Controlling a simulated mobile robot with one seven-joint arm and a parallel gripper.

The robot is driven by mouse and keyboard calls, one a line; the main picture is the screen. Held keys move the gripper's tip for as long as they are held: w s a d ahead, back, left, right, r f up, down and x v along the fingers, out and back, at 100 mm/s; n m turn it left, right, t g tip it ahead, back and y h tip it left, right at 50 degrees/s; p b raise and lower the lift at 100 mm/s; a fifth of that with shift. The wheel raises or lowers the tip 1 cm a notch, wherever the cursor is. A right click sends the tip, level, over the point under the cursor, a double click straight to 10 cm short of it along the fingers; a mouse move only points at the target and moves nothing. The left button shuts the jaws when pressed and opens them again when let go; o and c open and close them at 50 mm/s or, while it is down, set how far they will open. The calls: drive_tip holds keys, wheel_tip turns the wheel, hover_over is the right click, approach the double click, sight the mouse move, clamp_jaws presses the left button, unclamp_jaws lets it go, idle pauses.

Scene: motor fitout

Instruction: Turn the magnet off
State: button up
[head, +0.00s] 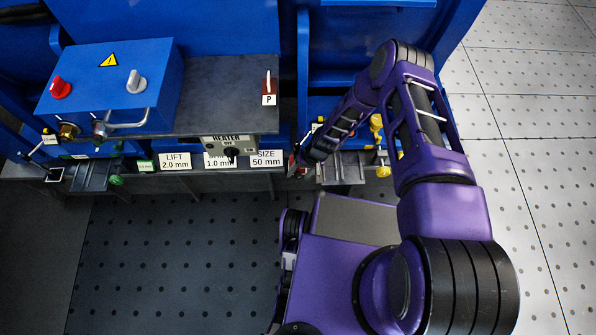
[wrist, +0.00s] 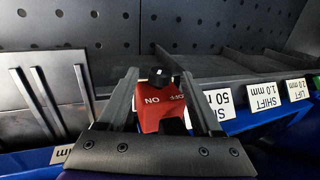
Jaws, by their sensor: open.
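In the wrist view a red switch box (wrist: 158,115) carries a black rotary knob (wrist: 159,79). Its ON and OFF labels appear upside down, ON at the left and OFF at the right. I cannot tell which label the knob points to. My gripper (wrist: 158,73) is open, with one finger on each side of the knob and box. No contact is clear. In the head view my gripper (head: 296,158) is at the bench's front edge, right of the SIZE label, and the red box is not clearly seen there.
A blue control box (head: 110,88) with red and grey knobs stands on the bench at the left. A HEATER panel (head: 228,143) with a black knob and the LIFT, SHIFT and SIZE labels line the front edge. Yellow parts (head: 378,130) are right of my gripper. The floor in front is open.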

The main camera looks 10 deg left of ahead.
drive_tip(key=shift+f, duration=0.1)
clamp_jaws()
idle(0.3)
drive_tip(key=shift+s+d+f+y, duration=0.1)
drive_tip(key=shift+y, duration=0.5)
drive_tip(key=shift+g, duration=0.3)
